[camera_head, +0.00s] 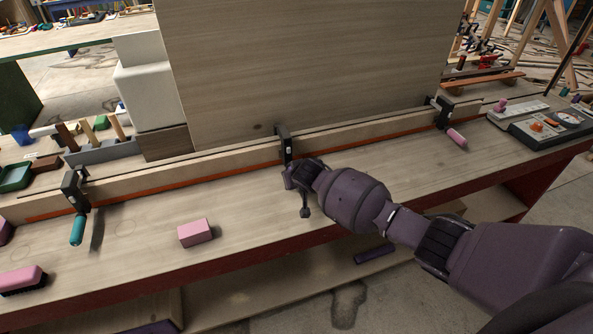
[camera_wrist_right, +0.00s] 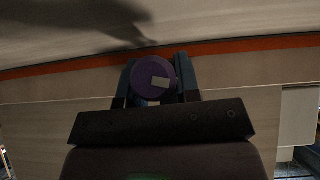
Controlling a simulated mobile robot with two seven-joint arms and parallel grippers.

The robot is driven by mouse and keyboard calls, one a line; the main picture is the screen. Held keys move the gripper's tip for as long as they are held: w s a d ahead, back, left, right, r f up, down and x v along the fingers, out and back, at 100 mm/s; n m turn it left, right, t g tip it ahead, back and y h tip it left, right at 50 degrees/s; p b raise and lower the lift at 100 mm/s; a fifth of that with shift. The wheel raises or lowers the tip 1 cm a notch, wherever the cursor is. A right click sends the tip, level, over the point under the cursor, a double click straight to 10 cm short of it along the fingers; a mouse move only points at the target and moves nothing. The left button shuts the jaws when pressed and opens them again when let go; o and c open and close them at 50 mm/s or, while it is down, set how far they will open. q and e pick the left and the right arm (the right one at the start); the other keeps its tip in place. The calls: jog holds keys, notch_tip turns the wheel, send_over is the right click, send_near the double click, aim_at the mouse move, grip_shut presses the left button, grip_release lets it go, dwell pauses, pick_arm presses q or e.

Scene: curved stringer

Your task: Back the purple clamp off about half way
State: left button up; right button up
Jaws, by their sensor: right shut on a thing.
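The purple clamp's black bar and jaw (camera_head: 284,143) stand at the middle of the long wooden strip in the head view. Its purple round handle end (camera_wrist_right: 153,79), with a pale mark on it, sits between the two fingers of my right gripper (camera_wrist_right: 156,85) in the right wrist view. My right gripper (camera_head: 291,177) is shut on this handle, and its wrist hides most of the handle in the head view. A teal-handled clamp (camera_head: 77,228) is on the left, and a pink-handled clamp (camera_head: 456,138) is on the right. My left gripper is not in view.
A pink block (camera_head: 195,232) and a pink brush (camera_head: 22,280) lie on the bench (camera_head: 140,255). A large wooden panel (camera_head: 300,60) stands behind the strip. A grey device (camera_head: 545,125) sits at the right. The bench between block and clamp is clear.

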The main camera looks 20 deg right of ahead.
jog(key=shift+a+f+n+h, duration=0.1)
jog(key=shift+n+h, duration=0.3)
jog(key=shift+h, duration=0.4)
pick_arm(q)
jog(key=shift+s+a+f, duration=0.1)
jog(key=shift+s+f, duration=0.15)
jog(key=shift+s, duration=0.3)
pick_arm(e)
jog(key=shift+h, duration=0.3)
pick_arm(q)
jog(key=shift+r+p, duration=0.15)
jog(key=shift+p, duration=0.15)
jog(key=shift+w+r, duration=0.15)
pick_arm(e)
jog(key=o, duration=0.9)
jog(key=shift+s, duration=0.1)
pick_arm(q)
jog(key=shift+p, duration=0.3)
pick_arm(e)
jog(key=shift+v, duration=5.4)
